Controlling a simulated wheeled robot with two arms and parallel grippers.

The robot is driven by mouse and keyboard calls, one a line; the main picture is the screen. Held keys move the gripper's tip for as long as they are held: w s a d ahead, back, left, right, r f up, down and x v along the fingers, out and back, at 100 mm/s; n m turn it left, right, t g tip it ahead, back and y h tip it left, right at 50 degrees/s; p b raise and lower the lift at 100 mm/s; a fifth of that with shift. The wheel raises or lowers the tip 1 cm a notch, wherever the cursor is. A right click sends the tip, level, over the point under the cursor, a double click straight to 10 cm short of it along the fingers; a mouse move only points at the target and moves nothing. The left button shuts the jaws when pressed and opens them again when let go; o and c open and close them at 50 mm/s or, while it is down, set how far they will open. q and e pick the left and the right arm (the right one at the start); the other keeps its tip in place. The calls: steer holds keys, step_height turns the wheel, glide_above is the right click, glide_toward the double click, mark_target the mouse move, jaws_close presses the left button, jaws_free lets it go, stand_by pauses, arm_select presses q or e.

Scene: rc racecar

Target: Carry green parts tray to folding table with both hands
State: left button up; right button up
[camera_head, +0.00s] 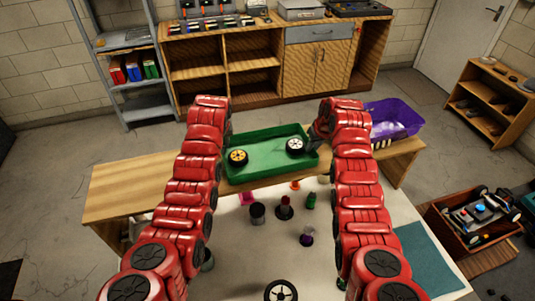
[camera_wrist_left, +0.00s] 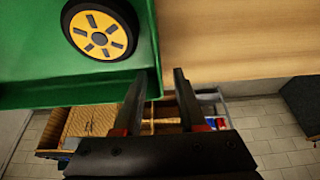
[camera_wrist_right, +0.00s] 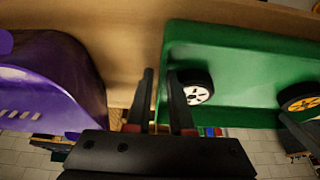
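The green parts tray (camera_head: 262,160) rests on a wooden-topped surface (camera_head: 125,185). A yellow-hubbed wheel (camera_head: 238,157) and a white-hubbed wheel (camera_head: 295,146) are in it. My left gripper (camera_wrist_left: 162,75) is at one end of the tray, fingers apart, with the end wall between them; in the head view it is mostly hidden by its arm. My right gripper (camera_wrist_right: 160,72) is at the opposite end, with a narrower gap between its fingers and the tray's end wall (camera_wrist_right: 165,60) between them. A small gap shows beside that wall. I cannot tell which surface is the folding table.
A purple bin (camera_head: 398,112) stands just right of my right arm. A pale surface in front (camera_head: 245,240) holds small cups, bottles and a loose wheel (camera_head: 280,291). A wooden workbench (camera_head: 270,85) stands at the back, with open floor before it. A crate (camera_head: 470,238) is at right.

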arm_select(q)
steer(key=shift+f, duration=0.3)
arm_select(e)
steer(key=shift+f, duration=0.3)
arm_select(q)
steer(key=shift+c, duration=1.1)
arm_select(e)
steer(key=shift+c, duration=1.1)
arm_select(q)
jaws_close()
arm_select(e)
jaws_close()
arm_select(q)
steer(key=shift+a, duration=0.1)
arm_select(e)
steer(key=shift+w+r, duration=0.1)
